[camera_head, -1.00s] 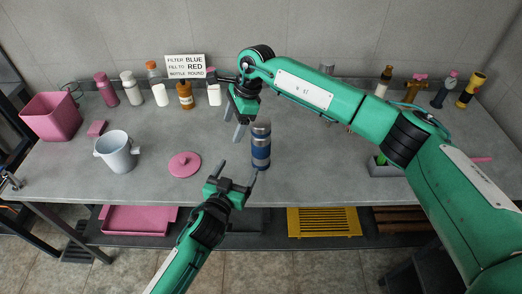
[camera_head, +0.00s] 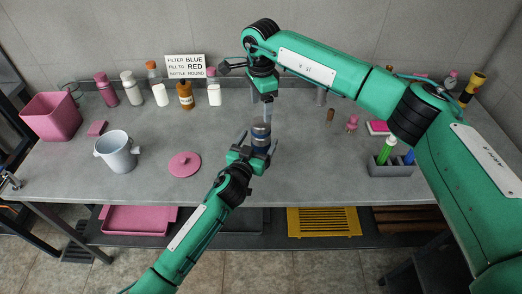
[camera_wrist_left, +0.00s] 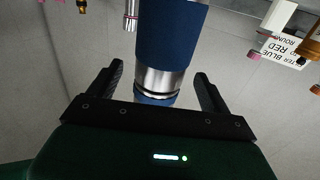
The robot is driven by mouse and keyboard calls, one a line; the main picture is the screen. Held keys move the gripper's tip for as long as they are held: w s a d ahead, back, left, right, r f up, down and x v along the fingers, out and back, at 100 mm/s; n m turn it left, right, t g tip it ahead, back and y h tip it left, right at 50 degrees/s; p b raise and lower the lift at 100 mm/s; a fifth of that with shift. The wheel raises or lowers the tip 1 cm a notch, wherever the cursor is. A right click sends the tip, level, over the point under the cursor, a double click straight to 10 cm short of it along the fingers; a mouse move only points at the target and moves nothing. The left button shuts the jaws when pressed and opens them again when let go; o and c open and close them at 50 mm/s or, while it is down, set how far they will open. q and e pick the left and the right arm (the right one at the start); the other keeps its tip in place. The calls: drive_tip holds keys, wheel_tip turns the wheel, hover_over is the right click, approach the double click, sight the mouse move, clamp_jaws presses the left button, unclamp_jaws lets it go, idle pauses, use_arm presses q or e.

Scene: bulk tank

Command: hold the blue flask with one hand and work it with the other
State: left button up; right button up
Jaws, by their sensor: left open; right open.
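The blue flask (camera_head: 262,130) with a steel top stands upright on the grey bench, partly hidden by my left gripper. My left gripper (camera_head: 258,142) is open at its near side, one finger to each side of it. In the left wrist view the flask (camera_wrist_left: 170,42) rises between the open fingers (camera_wrist_left: 158,82), with gaps visible on both sides. My right gripper (camera_head: 267,108) points down just above the flask's top. It is open and empty, though its fingers overlap in the picture.
A grey pail (camera_head: 117,152) and a pink lid (camera_head: 184,165) lie left of the flask. Several bottles stand along the back by a sign (camera_head: 186,66). A grey rack (camera_head: 391,168) with green and blue items stands to the right. The bench around the flask is clear.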

use_arm(q)
drive_tip(key=shift+x, duration=1.65)
